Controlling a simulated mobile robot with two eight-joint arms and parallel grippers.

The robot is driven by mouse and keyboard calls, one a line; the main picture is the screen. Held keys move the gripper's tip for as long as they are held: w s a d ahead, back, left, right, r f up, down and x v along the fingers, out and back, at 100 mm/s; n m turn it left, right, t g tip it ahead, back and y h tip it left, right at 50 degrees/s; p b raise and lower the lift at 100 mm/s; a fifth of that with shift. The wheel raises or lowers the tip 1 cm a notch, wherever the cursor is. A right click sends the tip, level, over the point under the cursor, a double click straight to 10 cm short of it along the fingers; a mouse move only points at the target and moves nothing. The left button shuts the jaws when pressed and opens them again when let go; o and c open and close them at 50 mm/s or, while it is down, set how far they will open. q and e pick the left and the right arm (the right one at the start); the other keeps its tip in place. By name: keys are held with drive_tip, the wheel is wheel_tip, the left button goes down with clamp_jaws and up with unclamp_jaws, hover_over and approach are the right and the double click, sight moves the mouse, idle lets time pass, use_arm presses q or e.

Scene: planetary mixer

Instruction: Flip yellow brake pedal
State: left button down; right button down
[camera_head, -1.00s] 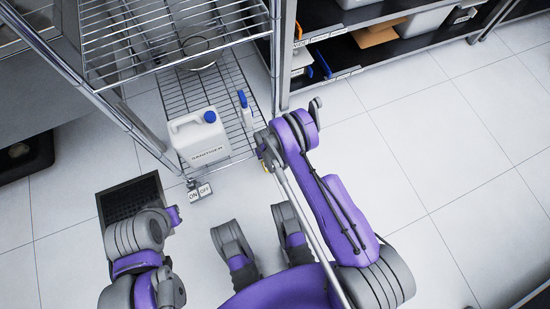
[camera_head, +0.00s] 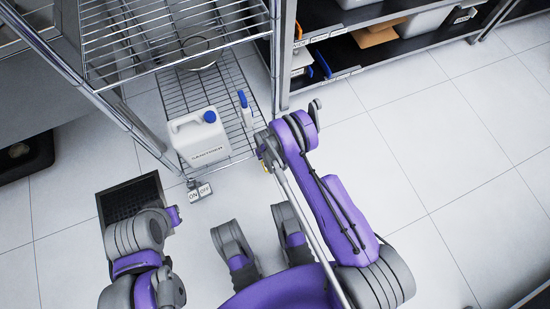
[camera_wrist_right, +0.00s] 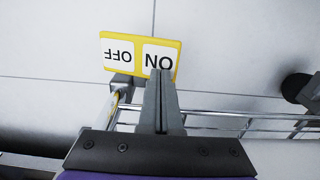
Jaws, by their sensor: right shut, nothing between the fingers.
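The yellow brake pedal (camera_wrist_right: 140,55) is in the right wrist view, with white ON and OFF panels that appear upside down. It sits at a lower corner of the wire rack. In the head view only a small yellow bit (camera_head: 265,164) shows beside my right arm, which hides most of that corner. My right gripper (camera_wrist_right: 161,75) is shut and empty. Its fingertips overlap the edge of the ON half; I cannot tell whether they touch it. My left arm (camera_head: 140,250) is folded at the lower left, and its gripper is not visible.
Another ON/OFF pedal (camera_head: 199,191) with grey edges is at the rack's other front corner. A white sanitizer jug (camera_head: 201,138) and a blue-topped bottle (camera_head: 245,108) stand on the bottom wire shelf (camera_head: 233,82). A dark floor grate (camera_head: 130,201) lies at left. Floor at right is clear.

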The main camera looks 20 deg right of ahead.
drive_tip(key=shift+f, duration=1.05)
idle(0.4)
drive_tip(key=shift+r+p, duration=1.55)
drive_tip(key=shift+r, duration=2)
